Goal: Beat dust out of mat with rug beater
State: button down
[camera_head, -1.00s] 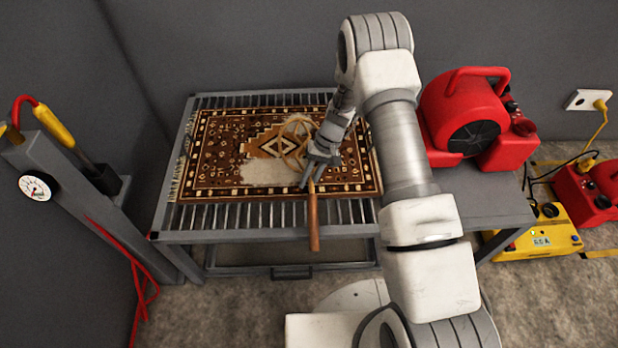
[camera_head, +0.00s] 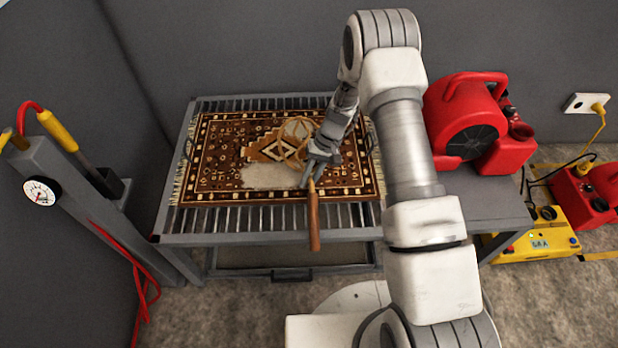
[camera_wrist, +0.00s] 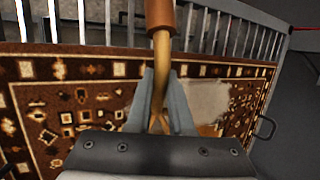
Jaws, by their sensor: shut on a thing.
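The patterned brown mat (camera_head: 212,160) with pale fringes lies flat on a slatted metal rack. Pale dusty patches (camera_head: 268,177) show on its middle and near edge; a pale patch also shows in the wrist view (camera_wrist: 200,98). My gripper (camera_head: 316,168) is over the mat, right of its middle, shut on the rug beater (camera_head: 313,222). The beater's brown handle points toward the rack's front edge. Its looped cane head lies over the mat beyond my fingers, partly hidden by them. I cannot tell whether the head touches the mat. In the wrist view my fingers (camera_wrist: 160,110) clasp the cane neck.
The slatted rack (camera_head: 230,218) has a grey side shelf holding a red blower (camera_head: 465,125). A post with a gauge (camera_head: 40,191) and red hose stands at left. A yellow unit (camera_head: 540,240) and a red machine are on the floor at right. Walls close off behind.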

notch_tip(320, 180, down, 2)
jog(key=shift+f+b, duration=0.25)
jog(key=shift+b, duration=0.05)
jog(key=shift+r+p, duration=1.5)
jog(key=shift+r, duration=0.75)
jog(key=shift+f, duration=0.1)
notch_tip(320, 180, down, 4)
jog(key=b, duration=0.3)
jog(key=shift+f, duration=0.25)
jog(key=shift+r+p, duration=1.4)
jog(key=shift+r, duration=0.85)
